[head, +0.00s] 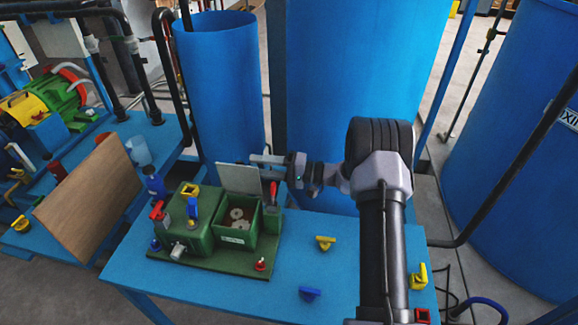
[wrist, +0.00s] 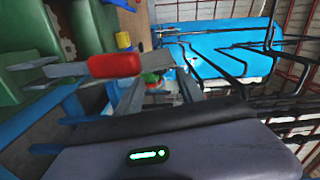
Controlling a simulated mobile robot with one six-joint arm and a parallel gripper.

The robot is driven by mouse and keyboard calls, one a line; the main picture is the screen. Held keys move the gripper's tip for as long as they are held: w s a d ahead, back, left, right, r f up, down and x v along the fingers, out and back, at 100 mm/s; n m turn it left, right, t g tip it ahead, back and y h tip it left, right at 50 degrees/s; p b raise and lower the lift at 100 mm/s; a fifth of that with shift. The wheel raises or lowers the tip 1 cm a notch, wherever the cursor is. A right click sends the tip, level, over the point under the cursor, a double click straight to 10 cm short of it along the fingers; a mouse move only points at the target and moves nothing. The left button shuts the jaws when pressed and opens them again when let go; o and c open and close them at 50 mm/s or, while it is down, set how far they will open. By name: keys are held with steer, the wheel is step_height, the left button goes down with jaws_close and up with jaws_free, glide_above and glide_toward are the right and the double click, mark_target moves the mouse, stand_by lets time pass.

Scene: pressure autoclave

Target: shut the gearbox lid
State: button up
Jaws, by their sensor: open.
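The gearbox is a green box (head: 237,239) on a blue bench. Its top is open and round grey gears (head: 238,220) show inside. The grey lid (head: 240,179) stands roughly upright at the back edge of the box. My gripper (head: 262,167) is open, just to the right of the lid's upper part. I cannot tell whether a finger touches the lid. A red handle (head: 273,189) stands at the box's back right corner, just below my gripper. A red handle also shows close to my gripper in the wrist view (wrist: 114,66).
A green housing (head: 188,222) with red, blue and yellow valve handles stands left of the gearbox. A yellow valve (head: 325,242) and a blue valve (head: 309,293) lie on the bench to the right. Tall blue tanks (head: 365,80) stand behind. The bench's front middle is clear.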

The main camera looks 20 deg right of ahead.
steer(key=p+v, duration=0.1)
steer(key=v, duration=1)
steer(key=shift+p, duration=0.35)
